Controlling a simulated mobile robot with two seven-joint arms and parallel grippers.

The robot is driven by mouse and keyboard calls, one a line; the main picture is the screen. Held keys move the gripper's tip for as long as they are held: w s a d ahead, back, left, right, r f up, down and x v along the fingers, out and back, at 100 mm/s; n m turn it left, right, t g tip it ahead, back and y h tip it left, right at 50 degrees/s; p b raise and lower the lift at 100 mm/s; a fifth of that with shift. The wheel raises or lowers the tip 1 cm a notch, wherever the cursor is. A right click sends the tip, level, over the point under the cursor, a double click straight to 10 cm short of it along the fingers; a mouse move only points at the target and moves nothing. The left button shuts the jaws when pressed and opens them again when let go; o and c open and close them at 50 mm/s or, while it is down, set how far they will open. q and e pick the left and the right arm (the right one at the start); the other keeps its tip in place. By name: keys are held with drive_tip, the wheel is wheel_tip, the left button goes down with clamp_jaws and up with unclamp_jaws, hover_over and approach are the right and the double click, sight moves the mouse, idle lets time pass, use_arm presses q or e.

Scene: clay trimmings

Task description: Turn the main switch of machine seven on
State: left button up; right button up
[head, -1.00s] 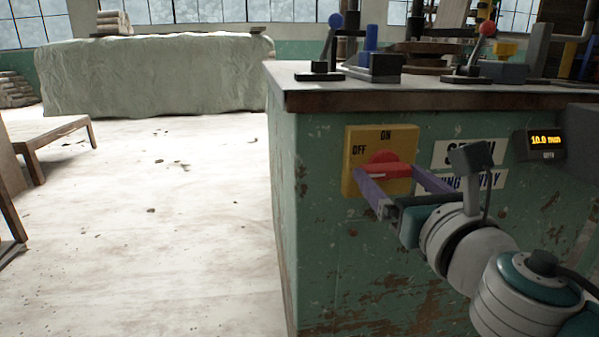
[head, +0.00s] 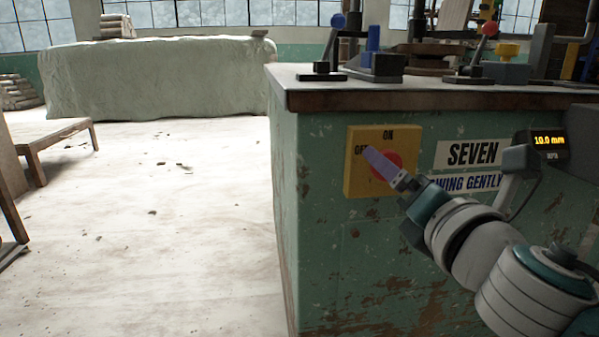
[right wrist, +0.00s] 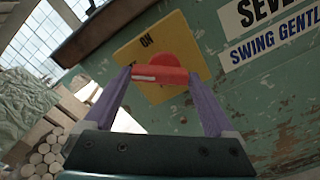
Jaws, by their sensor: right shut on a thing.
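The main switch is a yellow plate (head: 356,183) marked ON at top and OFF at left, with a red rotary handle (head: 381,158) in its middle. It is on the green front of the machine (head: 335,240), whose label reads SEVEN. My right gripper (head: 380,161) is at the handle; one purple finger covers part of it and of the word OFF. In the right wrist view the fingers hold the red handle (right wrist: 160,74) at its two ends, a pale mark near its left end. The handle's exact angle is partly hidden in the head view. My left gripper is not in view.
A SEVEN label (head: 473,154) and a swing-gently sign (head: 468,182) are right of the switch. A depth display (head: 549,141) reads 10.0 mm. Levers (head: 330,45) stand on the machine's top (head: 420,90). The floor (head: 180,220) to the left is mostly clear.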

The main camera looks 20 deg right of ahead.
drive_tip(key=m, duration=1)
drive_tip(key=shift+d+r+p, duration=0.15)
drive_tip(key=shift+d+p, duration=0.05)
drive_tip(key=shift+p, duration=0.1)
drive_tip(key=shift+m, duration=0.4)
drive_tip(key=o, duration=1.1)
drive_tip(key=shift+c, duration=0.2)
drive_tip(key=shift+s, duration=0.1)
drive_tip(key=p+v, duration=0.1)
drive_tip(key=v, duration=0.9)
